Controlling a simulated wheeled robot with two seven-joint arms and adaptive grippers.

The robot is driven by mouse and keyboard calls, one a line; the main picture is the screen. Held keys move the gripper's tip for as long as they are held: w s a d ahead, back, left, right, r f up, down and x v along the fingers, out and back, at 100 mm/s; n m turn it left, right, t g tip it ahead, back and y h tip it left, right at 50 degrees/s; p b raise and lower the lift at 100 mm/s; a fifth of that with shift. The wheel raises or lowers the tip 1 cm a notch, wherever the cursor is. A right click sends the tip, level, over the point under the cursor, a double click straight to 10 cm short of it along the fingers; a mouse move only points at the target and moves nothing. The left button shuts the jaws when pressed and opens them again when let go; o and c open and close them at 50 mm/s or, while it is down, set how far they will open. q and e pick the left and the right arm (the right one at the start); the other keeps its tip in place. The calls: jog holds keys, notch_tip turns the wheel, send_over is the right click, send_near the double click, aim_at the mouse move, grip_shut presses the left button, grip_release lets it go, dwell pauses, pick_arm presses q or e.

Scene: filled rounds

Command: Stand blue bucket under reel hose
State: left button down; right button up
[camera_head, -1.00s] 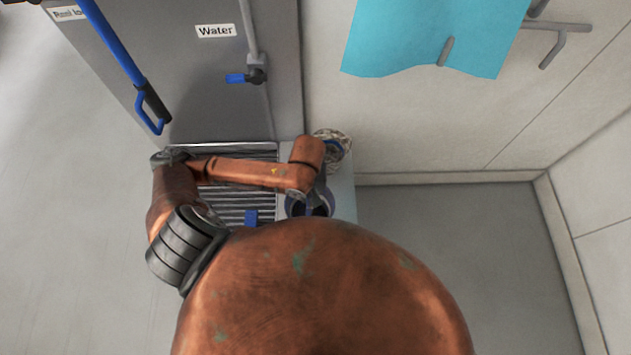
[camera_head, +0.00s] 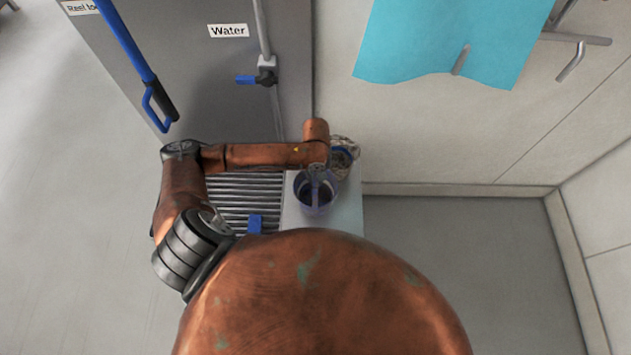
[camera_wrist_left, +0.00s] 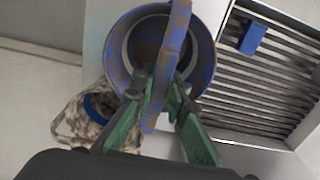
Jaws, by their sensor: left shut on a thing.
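The worn blue bucket (camera_head: 301,194) is at the right of the drain grate, over the pale ledge; I cannot tell whether it touches the ledge. In the left wrist view I look down into the bucket (camera_wrist_left: 207,62), with its handle (camera_wrist_left: 170,50) upright across the opening. My left gripper (camera_wrist_left: 158,98) is shut on that handle; in the head view the gripper (camera_head: 318,171) is small above the bucket. The blue reel hose (camera_head: 124,38) hangs at the upper left, with a dark grip and a blue loop end above the floor beside the cabinet. My right gripper is out of view.
The slatted grate (camera_head: 235,190) carries a small blue block (camera_head: 255,224). A mottled bag (camera_head: 345,148) with something blue stands behind the bucket. A grey cabinet has a "Water" label (camera_head: 229,30) and blue-handled valve (camera_head: 246,79). A turquoise cloth (camera_head: 440,40) hangs at right.

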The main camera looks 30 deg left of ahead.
pick_arm(q)
jog(key=shift+w+f, duration=0.1)
jog(key=shift+f, duration=1.6)
jog(key=c, duration=1.9)
grip_release()
jog(key=shift+f, duration=0.1)
